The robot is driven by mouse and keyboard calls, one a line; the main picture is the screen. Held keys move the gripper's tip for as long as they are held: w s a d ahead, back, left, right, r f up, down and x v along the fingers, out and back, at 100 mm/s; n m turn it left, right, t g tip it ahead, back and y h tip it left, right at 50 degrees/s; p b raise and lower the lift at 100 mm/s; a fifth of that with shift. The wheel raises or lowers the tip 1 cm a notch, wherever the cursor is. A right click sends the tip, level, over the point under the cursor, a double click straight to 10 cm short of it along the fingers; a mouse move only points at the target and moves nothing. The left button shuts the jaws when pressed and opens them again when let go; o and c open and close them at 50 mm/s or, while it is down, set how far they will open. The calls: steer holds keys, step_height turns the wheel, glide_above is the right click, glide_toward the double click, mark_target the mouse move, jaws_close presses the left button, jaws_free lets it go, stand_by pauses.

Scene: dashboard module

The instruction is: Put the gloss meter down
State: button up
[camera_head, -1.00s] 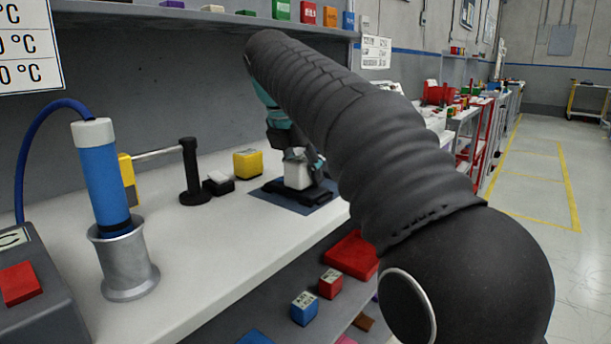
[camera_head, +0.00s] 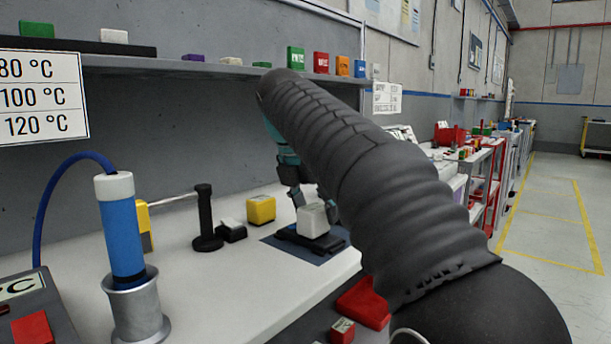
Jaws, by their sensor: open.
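A white block (camera_head: 313,221), which seems to be the gloss meter, sits upright on a black base. The base rests on a dark blue mat (camera_head: 331,252) on the white bench. My gripper (camera_head: 312,200) is open just above the block, with one finger near its left side and the other near its right. I cannot tell whether a finger still touches it. My dark sleeved arm hides part of the scene to the right of the block.
A blue cylinder (camera_head: 121,235) stands in a metal holder at front left. A shelf (camera_head: 220,70) runs above.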

steer(key=v, duration=0.9)
steer(key=shift+r, duration=0.25)
steer(key=shift+a, duration=0.1)
steer(key=s+d+f+m+y, duration=0.1)
steer(key=s+d+f+m, duration=0.8)
steer(key=d+m, duration=0.5)
steer(key=s+d+f+m+t, duration=0.1)
steer(key=s+d+f+m, duration=0.1)
steer(key=s+f+m, duration=0.5)
steer(key=s+d+f+m+t+y, duration=0.1)
steer(key=s+d+f+m, duration=0.2)
steer(key=s+f+m, duration=0.4)
step_height(320, 180, down, 9)
steer(key=shift+s+r+y, duration=0.1)
steer(key=shift+s+y, duration=0.2)
steer(key=shift+s, duration=0.5)
